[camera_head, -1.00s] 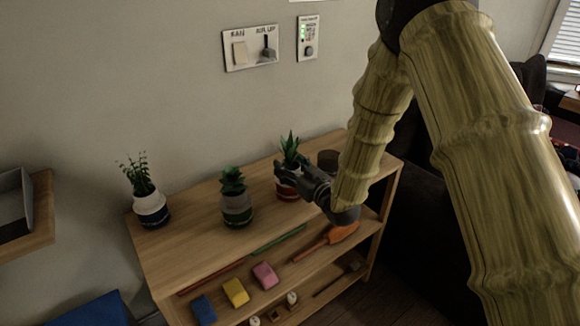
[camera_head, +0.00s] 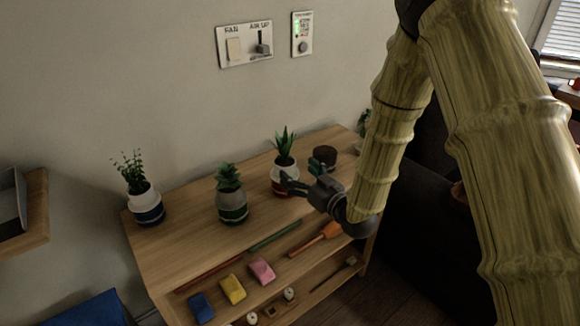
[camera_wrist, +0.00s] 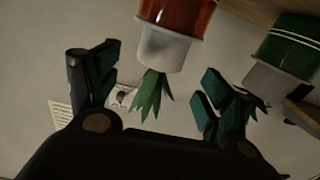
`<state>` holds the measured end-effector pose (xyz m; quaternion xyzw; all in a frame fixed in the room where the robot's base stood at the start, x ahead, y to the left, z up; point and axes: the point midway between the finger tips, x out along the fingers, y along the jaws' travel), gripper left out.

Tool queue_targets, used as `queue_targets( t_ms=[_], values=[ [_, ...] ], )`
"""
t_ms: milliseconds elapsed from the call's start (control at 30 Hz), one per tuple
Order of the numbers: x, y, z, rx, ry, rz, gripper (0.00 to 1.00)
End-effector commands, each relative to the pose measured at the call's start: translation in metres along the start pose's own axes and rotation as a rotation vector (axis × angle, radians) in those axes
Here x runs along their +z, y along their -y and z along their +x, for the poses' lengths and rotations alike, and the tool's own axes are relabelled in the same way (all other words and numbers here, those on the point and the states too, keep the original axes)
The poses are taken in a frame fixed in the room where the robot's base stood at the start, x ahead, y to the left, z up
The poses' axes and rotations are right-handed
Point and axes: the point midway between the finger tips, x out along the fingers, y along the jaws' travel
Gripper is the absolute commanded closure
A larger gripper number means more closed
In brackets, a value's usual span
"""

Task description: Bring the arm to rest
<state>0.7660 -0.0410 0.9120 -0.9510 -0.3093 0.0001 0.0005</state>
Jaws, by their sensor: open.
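My gripper (camera_head: 304,177) is in front of the potted plant with the red and white pot (camera_head: 285,180), at the right part of the shelf top (camera_head: 180,250). Its jaws are open with nothing between them. In the wrist view, the open jaws (camera_wrist: 150,88) show left and right, and the red and white pot (camera_wrist: 176,35) appears upside down beyond them, apart from the fingers. A green and grey pot (camera_wrist: 285,55) shows at the right there, its leaves partly behind a finger. My arm runs down from the upper right of the head view.
A green-banded pot (camera_head: 232,205) and a blue-banded pot (camera_head: 148,208) stand left along the shelf top. A dark round container (camera_head: 325,155) stands behind my gripper. Lower shelves hold coloured blocks (camera_head: 233,289) and an orange tool (camera_head: 318,238). A wall panel (camera_head: 245,44) hangs above.

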Motion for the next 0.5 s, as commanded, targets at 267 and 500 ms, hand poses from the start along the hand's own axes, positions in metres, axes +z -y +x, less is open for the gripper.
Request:
queue_targets(
  t_ms=[267,500],
  values=[
    [0.000,0.000,-0.041,0.001,0.001,0.001,0.20],
    [0.001,0.000,-0.052,0.000,0.001,0.000,0.20]
  ],
)
